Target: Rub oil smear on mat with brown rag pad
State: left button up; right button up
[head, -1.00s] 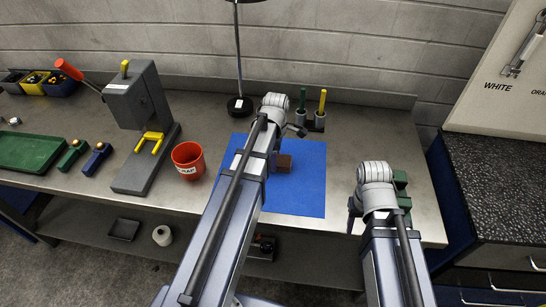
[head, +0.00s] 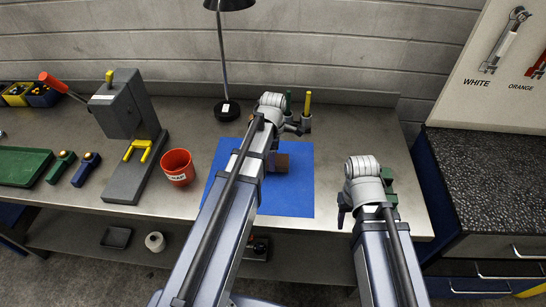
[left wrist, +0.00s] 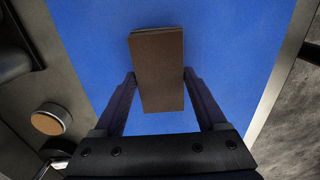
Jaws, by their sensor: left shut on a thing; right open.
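The brown rag pad (head: 280,162) is on or just above the blue mat (head: 296,195); I cannot tell whether it touches. My left gripper (left wrist: 158,76) is shut on the pad, one finger on each side, as the left wrist view shows; the pad (left wrist: 157,90) sits upright between them. In the head view my left arm covers these fingers and part of the mat. I see no oil smear on the visible mat. My right gripper (head: 352,207) is open and empty, right of the mat.
A red cup (head: 176,167) and a grey press (head: 130,135) stand left of the mat. A lamp base (head: 227,110) and upright green and yellow handles (head: 306,105) stand behind it. A green object (head: 388,183) is partly hidden behind my right wrist.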

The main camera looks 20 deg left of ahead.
pick_arm(q)
jog(key=shift+r+p, duration=1.7)
jog(key=shift+r, duration=0.4)
notch_tip(320, 180, up, 3)
jog(key=p, duration=0.3)
jog(key=shift+r, duration=0.1)
